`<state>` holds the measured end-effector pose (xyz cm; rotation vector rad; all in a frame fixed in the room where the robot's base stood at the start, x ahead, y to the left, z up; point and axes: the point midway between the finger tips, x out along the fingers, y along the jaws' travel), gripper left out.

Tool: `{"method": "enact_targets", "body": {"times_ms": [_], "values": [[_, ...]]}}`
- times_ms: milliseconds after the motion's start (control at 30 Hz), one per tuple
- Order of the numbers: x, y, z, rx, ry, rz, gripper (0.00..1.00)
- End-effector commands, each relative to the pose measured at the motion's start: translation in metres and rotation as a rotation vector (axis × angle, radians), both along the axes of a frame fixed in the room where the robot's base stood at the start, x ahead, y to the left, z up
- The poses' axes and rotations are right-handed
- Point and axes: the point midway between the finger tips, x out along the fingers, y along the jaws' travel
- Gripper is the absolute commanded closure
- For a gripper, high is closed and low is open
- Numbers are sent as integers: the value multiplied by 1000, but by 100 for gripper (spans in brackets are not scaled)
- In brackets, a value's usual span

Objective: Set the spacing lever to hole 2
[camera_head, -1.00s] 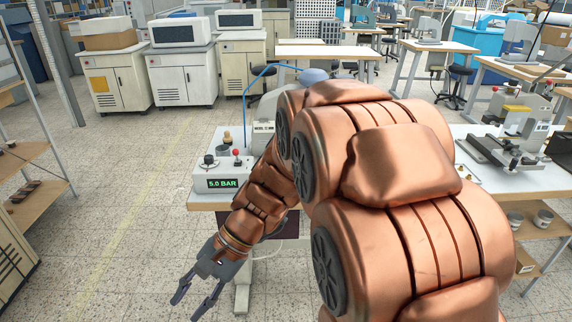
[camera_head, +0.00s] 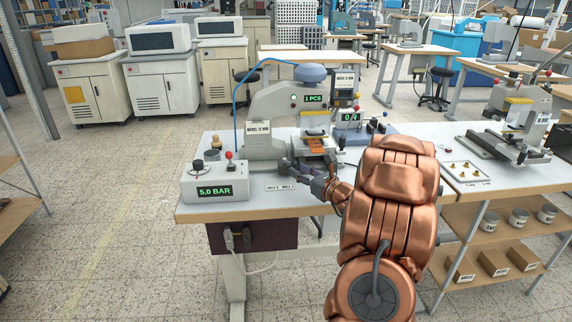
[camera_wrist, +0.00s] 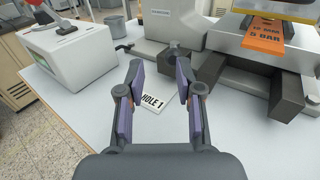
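My gripper (camera_head: 304,172) is in front of the foil stamping press (camera_head: 268,120). In the wrist view my gripper (camera_wrist: 160,70) is open, with its two fingers apart and nothing held between them. A white card marked HOLE 1 (camera_wrist: 153,103) lies on the table, seen between and below the fingers. A dark block-like end (camera_wrist: 179,50) stands just beyond the right fingertip; I cannot tell whether it is the spacing lever or whether it touches the finger. A small dark handle (camera_wrist: 125,46) sticks out left of the press base. The lever's hole is not readable.
The grey control box (camera_head: 215,178) reading 5.0 BAR stands left of the gripper. An orange tag (camera_wrist: 268,35) marked 5 BAR is on the press at right. Dark blocks (camera_wrist: 288,96) stand below it.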

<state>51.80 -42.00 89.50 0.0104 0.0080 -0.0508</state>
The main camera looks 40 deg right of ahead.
Motion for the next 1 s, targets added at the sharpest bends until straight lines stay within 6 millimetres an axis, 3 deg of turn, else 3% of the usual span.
{"method": "enact_targets", "body": {"times_ms": [67, 167, 633, 1000], "values": [[-5, -14, -4, 14, -6, -33, 65], [-2, -20, -5, 20, -9, -45, 65], [60, -23, -4, 17, -7, -41, 65], [71, -23, -4, 18, -10, -41, 65]]}}
